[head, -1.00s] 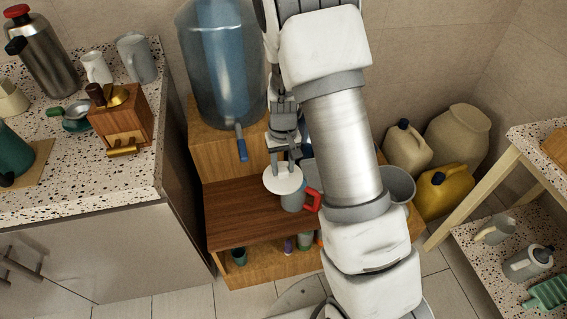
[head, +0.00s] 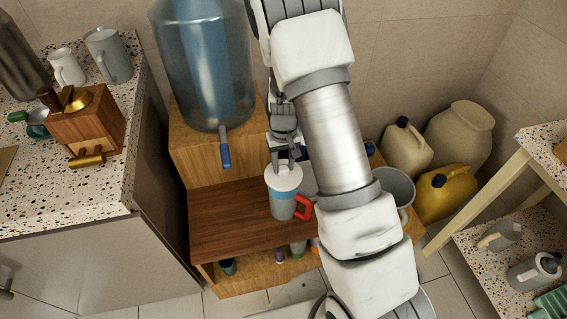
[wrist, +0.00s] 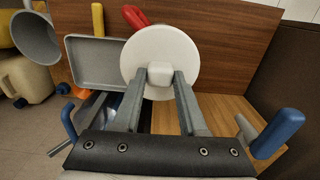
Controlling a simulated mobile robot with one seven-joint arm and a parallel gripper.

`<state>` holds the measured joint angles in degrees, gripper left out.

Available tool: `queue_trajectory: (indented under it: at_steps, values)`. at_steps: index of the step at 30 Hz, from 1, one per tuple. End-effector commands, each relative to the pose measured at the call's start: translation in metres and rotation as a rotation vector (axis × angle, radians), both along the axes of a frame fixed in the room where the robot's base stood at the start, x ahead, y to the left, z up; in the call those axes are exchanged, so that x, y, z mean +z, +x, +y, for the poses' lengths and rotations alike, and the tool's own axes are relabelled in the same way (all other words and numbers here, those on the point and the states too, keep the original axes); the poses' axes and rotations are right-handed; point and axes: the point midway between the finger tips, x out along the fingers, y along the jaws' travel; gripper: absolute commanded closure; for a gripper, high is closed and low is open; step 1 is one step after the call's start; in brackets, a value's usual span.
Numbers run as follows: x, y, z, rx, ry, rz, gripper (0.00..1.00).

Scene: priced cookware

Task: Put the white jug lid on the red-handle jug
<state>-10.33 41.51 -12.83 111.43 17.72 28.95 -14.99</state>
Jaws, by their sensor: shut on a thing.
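The white jug lid (head: 284,178) is a round disc with a small square knob. In the wrist view the lid (wrist: 165,50) lies in front of my gripper (wrist: 160,80), whose two fingers are shut on the knob. The red-handle jug (head: 283,208) stands upright on the brown wooden shelf, grey-blue with its red handle (head: 304,208) to the right. In the head view the lid is over the jug's mouth; I cannot tell whether it is seated or slightly above. My gripper (head: 283,163) is directly above it. In the wrist view the lid hides the jug's body; only the handle (wrist: 135,17) shows.
A large blue water bottle (head: 205,70) with a tap (head: 225,150) stands behind left on the wooden stand. A grey bucket (head: 393,186) and a grey tray (wrist: 95,62) are beside the jug. The shelf (head: 225,220) is clear to the jug's left.

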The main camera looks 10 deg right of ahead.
Motion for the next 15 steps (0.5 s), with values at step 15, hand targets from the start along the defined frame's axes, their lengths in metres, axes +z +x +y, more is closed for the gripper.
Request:
queue_trajectory:
  at_steps: [15]
  values:
    - [-0.018, 0.0, 0.0, -0.001, 0.0, 0.0, 1.0]
